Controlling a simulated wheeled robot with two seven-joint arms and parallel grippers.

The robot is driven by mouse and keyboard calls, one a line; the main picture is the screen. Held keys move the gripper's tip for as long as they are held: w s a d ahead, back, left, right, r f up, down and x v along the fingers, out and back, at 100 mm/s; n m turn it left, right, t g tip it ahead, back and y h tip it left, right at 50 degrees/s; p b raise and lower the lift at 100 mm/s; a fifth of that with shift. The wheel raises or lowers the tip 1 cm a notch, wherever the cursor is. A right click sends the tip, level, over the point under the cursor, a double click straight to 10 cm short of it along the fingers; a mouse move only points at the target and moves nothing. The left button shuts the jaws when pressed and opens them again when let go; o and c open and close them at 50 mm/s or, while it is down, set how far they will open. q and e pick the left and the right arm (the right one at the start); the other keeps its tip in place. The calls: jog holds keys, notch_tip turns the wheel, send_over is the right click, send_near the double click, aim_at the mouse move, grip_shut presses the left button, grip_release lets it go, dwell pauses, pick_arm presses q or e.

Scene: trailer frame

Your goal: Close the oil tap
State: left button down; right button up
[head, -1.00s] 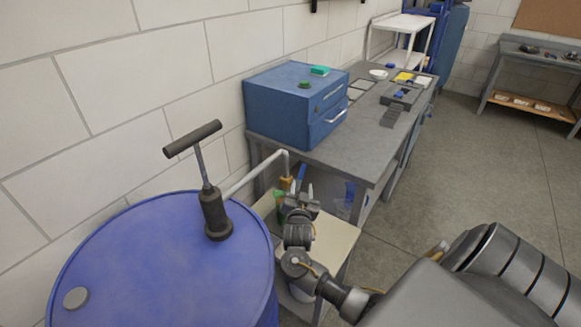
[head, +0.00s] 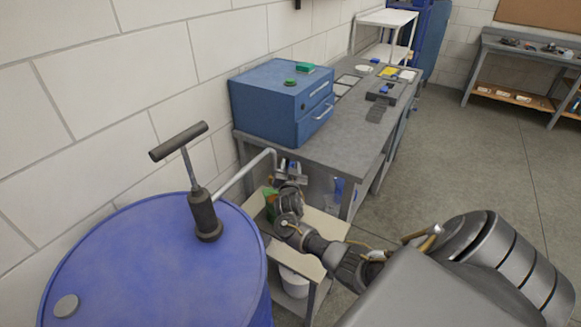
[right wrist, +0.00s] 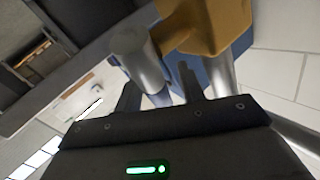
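The oil tap sits at the end of a grey pipe (head: 245,174) that runs from a pump (head: 204,215) on a blue drum (head: 150,262). In the head view the tap is hidden behind my right gripper (head: 291,170). The right wrist view shows the tap's yellow-brass body (right wrist: 215,25) close up, with part of its blue handle (right wrist: 186,72) below it. My left gripper is not in view.
A small table (head: 318,225) stands below the tap, with a green item (head: 270,203) on it and a white bucket (head: 293,282) underneath. A grey workbench (head: 350,150) carries a blue drawer box (head: 275,105). The floor to the right is open.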

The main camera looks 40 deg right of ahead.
grip_shut()
